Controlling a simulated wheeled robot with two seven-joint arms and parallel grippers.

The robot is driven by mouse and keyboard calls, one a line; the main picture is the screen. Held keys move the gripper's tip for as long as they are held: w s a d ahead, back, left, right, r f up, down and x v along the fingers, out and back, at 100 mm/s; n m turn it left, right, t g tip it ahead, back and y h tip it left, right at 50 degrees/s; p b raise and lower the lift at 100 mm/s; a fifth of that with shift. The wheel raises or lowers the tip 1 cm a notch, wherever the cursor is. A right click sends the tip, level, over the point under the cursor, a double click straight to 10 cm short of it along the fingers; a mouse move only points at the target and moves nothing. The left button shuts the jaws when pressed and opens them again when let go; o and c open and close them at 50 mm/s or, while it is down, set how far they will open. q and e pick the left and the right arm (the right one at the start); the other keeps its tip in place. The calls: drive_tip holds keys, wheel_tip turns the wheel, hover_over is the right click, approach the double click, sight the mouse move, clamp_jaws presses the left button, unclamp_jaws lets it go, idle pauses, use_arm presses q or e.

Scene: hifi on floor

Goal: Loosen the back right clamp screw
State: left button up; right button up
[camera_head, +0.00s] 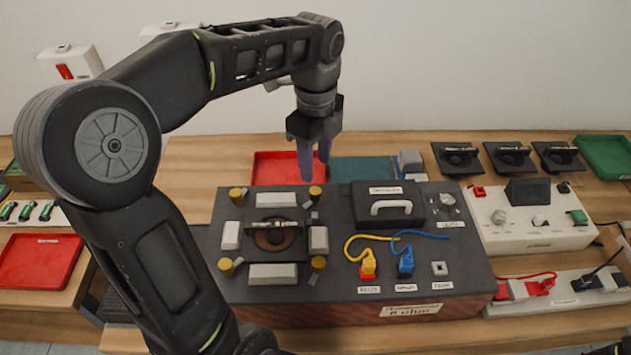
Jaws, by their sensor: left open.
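The back right clamp screw (315,191) has a yellow cap and stands at the back right corner of a speaker-driver fixture on a dark box (344,236). Three similar yellow-capped screws stand at the other corners, at back left (236,195), front left (226,267) and front right (318,264). Between them sits the round driver (272,236) in its frame, with grey blocks around it. My left gripper (315,168) points down just above and behind the back right screw, apart from it in the picture. Its fingers are open and empty. My right gripper is out of the picture.
A red tray (288,167) and a teal mat (362,169) lie behind the box. A white control box (530,220) is at right.

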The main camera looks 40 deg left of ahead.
sight(316, 191)
use_arm(q)
drive_tip(key=shift+f, duration=0.1)
wheel_tip(316, 191, down, 8)
drive_tip(key=shift+r, duration=0.15)
idle(0.4)
clamp_jaws()
idle(0.3)
